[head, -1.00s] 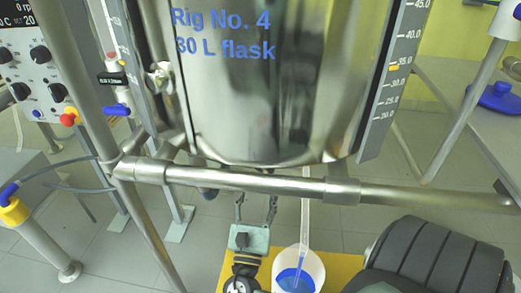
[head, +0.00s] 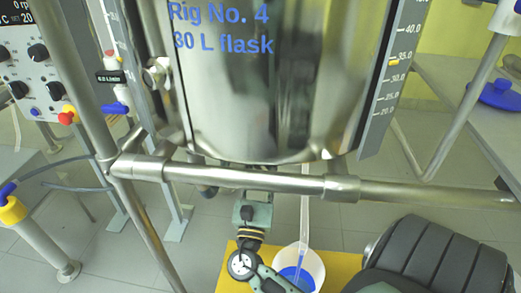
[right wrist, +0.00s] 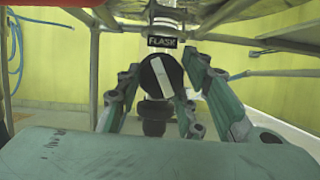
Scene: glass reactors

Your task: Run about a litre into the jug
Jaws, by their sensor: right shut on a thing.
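The jug (head: 313,264) is white and stands on a yellow surface below the flask, with blue liquid in it. A pale tube (head: 304,215) comes down into it. The steel flask (head: 262,100), marked Rig No. 4, hangs above. My right gripper (head: 258,196) reaches up under the flask; its fingertips are hidden behind the rail in the head view. In the right wrist view its fingers (right wrist: 160,82) are shut on a round black valve knob (right wrist: 153,76) with a slightly tilted white bar, below a FLASK label (right wrist: 161,41). My left gripper is not in view.
A steel rail (head: 250,180) crosses in front of the flask, just above my right gripper. A scale (head: 393,70) stands right of the flask. A control panel (head: 40,65) is at the left, and a grey bench (head: 460,120) is at the right.

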